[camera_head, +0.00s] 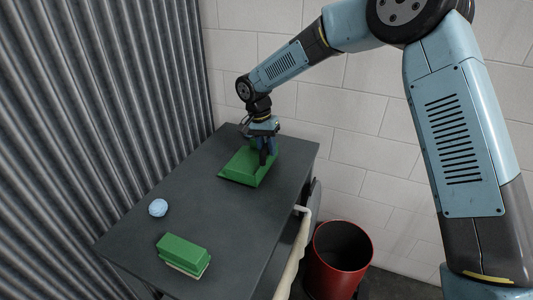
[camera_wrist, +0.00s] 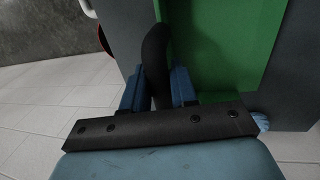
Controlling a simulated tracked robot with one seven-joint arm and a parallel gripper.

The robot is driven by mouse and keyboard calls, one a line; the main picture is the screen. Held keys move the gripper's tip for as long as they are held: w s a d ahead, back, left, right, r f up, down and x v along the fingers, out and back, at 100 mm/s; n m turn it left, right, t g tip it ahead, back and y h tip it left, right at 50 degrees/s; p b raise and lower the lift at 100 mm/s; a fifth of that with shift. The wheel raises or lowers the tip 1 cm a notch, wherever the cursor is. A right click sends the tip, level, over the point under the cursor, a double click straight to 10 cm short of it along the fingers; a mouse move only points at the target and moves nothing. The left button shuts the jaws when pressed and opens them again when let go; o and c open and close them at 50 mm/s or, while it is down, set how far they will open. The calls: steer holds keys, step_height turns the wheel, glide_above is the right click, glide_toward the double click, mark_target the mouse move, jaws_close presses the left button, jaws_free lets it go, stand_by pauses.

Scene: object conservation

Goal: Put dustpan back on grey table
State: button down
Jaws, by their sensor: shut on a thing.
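The green dustpan (camera_head: 238,168) is at the far end of the grey table (camera_head: 225,222), near the wall. It lies on the tabletop or just above it; I cannot tell which. My gripper (camera_head: 266,150) is over its rear side, pointing down, and is shut on its black handle. In the wrist view the black handle (camera_wrist: 155,55) stands between the two blue fingers of my gripper (camera_wrist: 158,92). The green pan (camera_wrist: 225,45) fills the upper right there, with part of it hidden behind the gripper.
A green brush (camera_head: 184,250) with pale bristles lies near the table's front edge. A red bin (camera_head: 340,248) stands on the floor right of the table. The table's middle is clear. Corrugated metal and a block wall bound it.

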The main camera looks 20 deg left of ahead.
step_height(320, 180, down, 2)
steer(key=shift+f, duration=0.1)
steer(key=c, duration=0.9)
jaws_free()
steer(key=r, duration=0.4)
steer(key=a+r, duration=0.1)
steer(key=r, duration=0.3)
steer(key=a+r, duration=0.1)
steer(key=r, duration=0.2)
steer(key=shift+a+r, duration=0.1)
steer(key=shift+r, duration=0.3)
